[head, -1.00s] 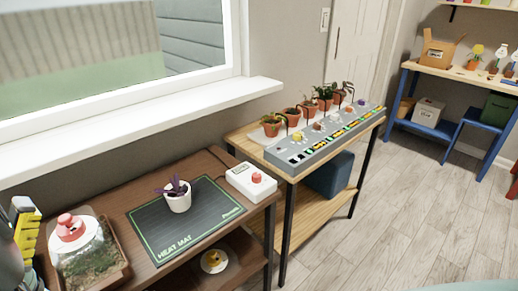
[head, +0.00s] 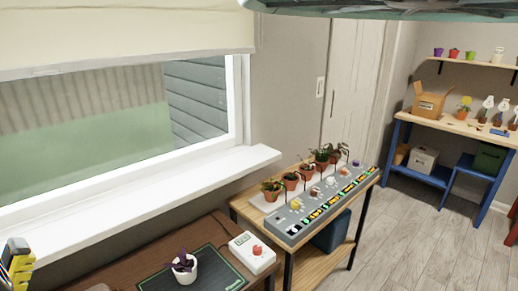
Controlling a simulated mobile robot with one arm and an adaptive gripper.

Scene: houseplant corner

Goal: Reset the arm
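My gripper is not clearly visible in the head view, so I cannot see its fingers or whether it holds anything. A yellow and black piece (head: 18,265) shows at the lower left edge, cut off by the frame. I cannot tell what it belongs to.
A brown table (head: 160,245) holds a heat mat (head: 215,262), a white potted purple plant (head: 184,268) and a white box with a red knob (head: 252,253). Beside it, a stand bears potted plants and a grey panel (head: 320,205). The floor (head: 420,235) at right is clear.

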